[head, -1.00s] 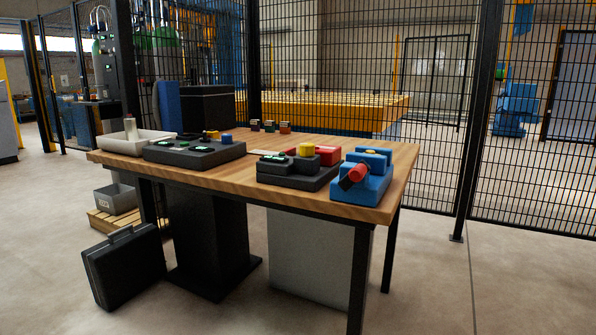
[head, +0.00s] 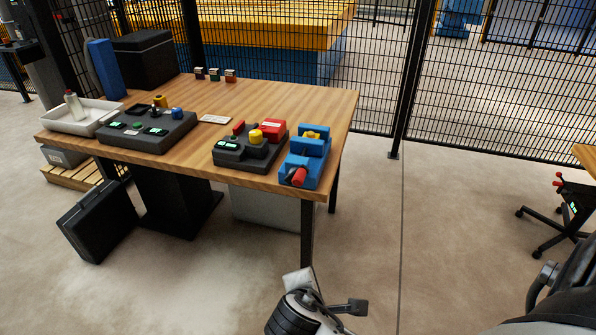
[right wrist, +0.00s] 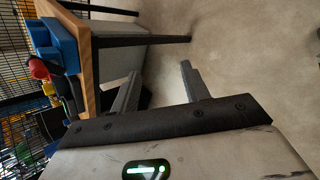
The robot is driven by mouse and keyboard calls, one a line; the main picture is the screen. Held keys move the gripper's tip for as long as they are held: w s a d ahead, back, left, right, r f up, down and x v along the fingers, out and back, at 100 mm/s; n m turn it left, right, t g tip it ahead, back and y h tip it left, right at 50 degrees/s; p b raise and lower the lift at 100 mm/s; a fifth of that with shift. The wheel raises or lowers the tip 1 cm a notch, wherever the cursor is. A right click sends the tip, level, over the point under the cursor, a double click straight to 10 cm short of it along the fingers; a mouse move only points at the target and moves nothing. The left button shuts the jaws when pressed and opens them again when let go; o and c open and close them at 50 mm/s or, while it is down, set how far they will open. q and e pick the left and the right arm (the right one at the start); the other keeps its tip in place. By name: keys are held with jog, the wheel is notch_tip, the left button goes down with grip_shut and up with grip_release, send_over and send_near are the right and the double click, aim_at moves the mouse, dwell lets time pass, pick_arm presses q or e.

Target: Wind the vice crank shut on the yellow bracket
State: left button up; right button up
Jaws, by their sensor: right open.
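The blue vice (head: 308,152) stands at the right front corner of the wooden table. Its red crank handle (head: 298,176) points toward me at the front edge. The yellow bracket (head: 312,134) sits at the top of the vice; how tightly the jaws meet it is too small to tell. In the right wrist view the vice (right wrist: 60,42) and red handle (right wrist: 38,69) are at the left edge, picture rolled sideways. My right gripper (right wrist: 160,70) is open and empty, apart from the vice, with floor between its fingers. My left gripper is not in view.
A dark fixture (head: 240,155) with red and yellow parts sits close left of the vice on the table (head: 270,97). A second dark panel (head: 150,132) and a white tray (head: 80,122) are further left. Floor is open right of the table.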

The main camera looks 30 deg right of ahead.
jog(key=w+r+n+t+h, duration=0.3)
jog(key=w+r+n+h, duration=0.1)
jog(key=w+n, duration=0.35)
jog(key=n+t+h, duration=0.3)
jog(key=n+t, duration=0.1)
jog(key=n, duration=0.2)
send_near(297, 183)
jog(key=x, duration=1.1)
jog(key=shift+w+d, duration=0.1)
jog(key=c, duration=1)
